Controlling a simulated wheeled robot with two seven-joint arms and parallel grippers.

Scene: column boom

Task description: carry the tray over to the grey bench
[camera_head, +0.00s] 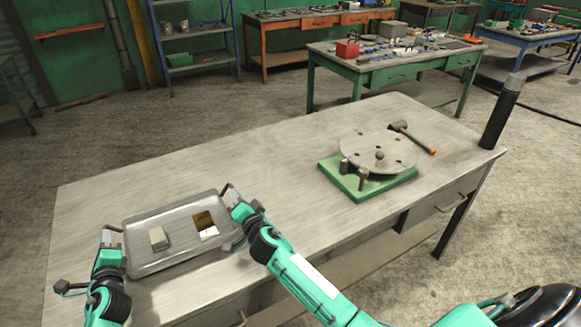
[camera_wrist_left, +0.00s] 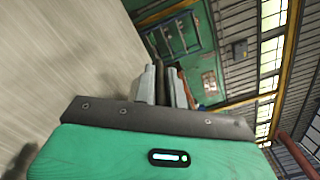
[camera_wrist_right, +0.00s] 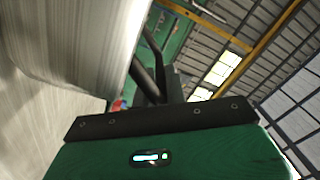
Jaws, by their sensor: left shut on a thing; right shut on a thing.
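The shallow metal tray (camera_head: 178,256) is at the left end of the grey-topped bench (camera_head: 265,165) in the head view. I cannot tell whether it rests on the top or hangs just above it. A small pale block (camera_head: 158,238) and a brown and white item (camera_head: 205,224) lie in it. My left gripper (camera_head: 111,242) is shut on the tray's left handle; its fingers (camera_wrist_left: 165,85) show in the left wrist view. My right gripper (camera_head: 234,204) is shut on the right handle, a dark bar (camera_wrist_right: 150,65) in the right wrist view.
A round plate on a green base (camera_head: 368,185) and a hammer (camera_head: 412,137) are at the bench's right side. A dark post (camera_head: 500,115) stands at its right corner. A cluttered green bench (camera_head: 390,70) stands behind, across open floor. The middle of the near bench is clear.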

